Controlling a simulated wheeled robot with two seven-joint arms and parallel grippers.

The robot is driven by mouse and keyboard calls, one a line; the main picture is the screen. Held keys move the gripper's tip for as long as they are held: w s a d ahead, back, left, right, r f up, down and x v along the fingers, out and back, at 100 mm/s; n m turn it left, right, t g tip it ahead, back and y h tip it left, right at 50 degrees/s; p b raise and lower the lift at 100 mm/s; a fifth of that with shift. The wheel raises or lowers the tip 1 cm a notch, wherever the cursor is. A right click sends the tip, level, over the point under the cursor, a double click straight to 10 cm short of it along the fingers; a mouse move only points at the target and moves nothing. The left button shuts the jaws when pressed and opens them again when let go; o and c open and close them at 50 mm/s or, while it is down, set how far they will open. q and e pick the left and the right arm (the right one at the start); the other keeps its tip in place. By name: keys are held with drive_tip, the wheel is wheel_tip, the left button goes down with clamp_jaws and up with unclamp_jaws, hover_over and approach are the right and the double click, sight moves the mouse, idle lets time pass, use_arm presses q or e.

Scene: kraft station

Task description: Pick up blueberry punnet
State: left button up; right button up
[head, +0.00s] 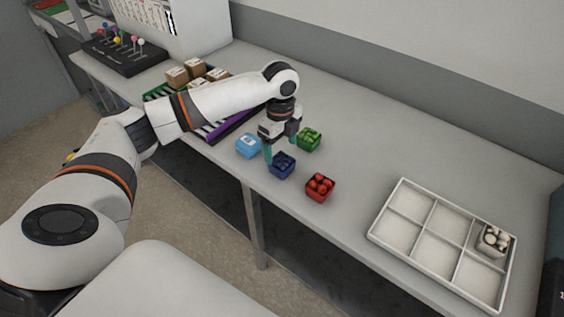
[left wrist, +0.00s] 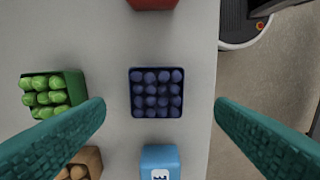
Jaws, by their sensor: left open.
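The blueberry punnet (head: 282,166) is a dark blue square box of round blue berries on the table near its front edge. In the left wrist view the punnet (left wrist: 156,92) is upright and lies between the two teal fingers, touching neither. My left gripper (head: 279,150) points down just above and behind the punnet in the head view. In the left wrist view the gripper (left wrist: 160,112) is wide open and empty. My right gripper is not in view.
Close around stand a green punnet (head: 309,139), a red punnet (head: 320,186) and a light blue box (head: 248,146). A white compartment tray (head: 404,200) lies to the right, with one filled punnet (head: 493,240) in it. The table between red punnet and tray is clear.

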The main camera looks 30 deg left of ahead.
sight(282, 160)
use_arm(q)
drive_tip(key=shift+f, duration=0.5)
drive_tip(key=shift+w+f, duration=0.15)
drive_tip(key=shift+f, duration=0.1)
wheel_tip(282, 160, down, 4)
drive_tip(key=shift+f+p, duration=0.2)
drive_tip(key=shift+p, duration=0.55)
drive_tip(key=shift+f, duration=0.4)
drive_tip(key=shift+c, duration=0.4)
drive_tip(key=shift+r, duration=0.1)
drive_tip(key=c, duration=1)
